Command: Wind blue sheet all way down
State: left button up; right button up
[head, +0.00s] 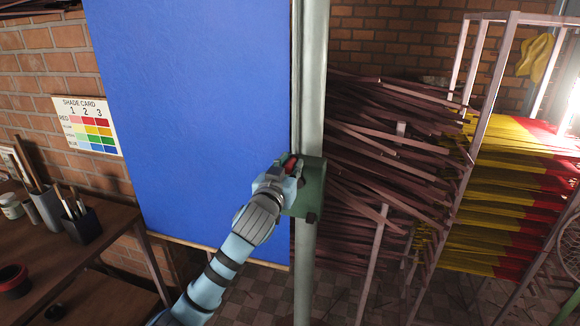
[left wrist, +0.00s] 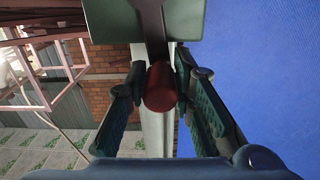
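The blue sheet (head: 195,110) hangs flat and tall beside a pale metal post (head: 312,80). A thin wooden bar edges its bottom, and its top is out of view. A green winch box (head: 312,188) is fixed on the post at the sheet's lower right. My left gripper (head: 290,168) is at the red crank handle on this box. In the left wrist view the red handle (left wrist: 160,88) sits between the fingers, whose tips close in on both sides of it. The blue sheet (left wrist: 255,70) is on the right there. My right gripper is not in view.
A shade card (head: 88,125) hangs on the brick wall at left. Below it, a wooden bench (head: 75,262) carries pots and a dark brush holder (head: 80,226). Racks of dark brown sticks (head: 385,160) and yellow-red sticks (head: 510,190) stand at right, close to the post.

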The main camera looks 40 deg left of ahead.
pick_arm(q)
grip_shut()
jog(key=p, duration=0.1)
jog(key=m+p, duration=0.1)
jog(key=shift+w+d+r+p, duration=0.15)
jog(key=shift+d+r+p, duration=0.15)
jog(key=shift+d, duration=0.05)
jog(key=shift+d+f+p, duration=0.1)
jog(key=shift+p, duration=0.2)
jog(key=shift+f+m, duration=0.15)
jog(key=shift+m, duration=0.15)
jog(key=o, duration=0.6)
grip_release()
jog(key=shift+o, duration=0.2)
jog(key=v, duration=1.2)
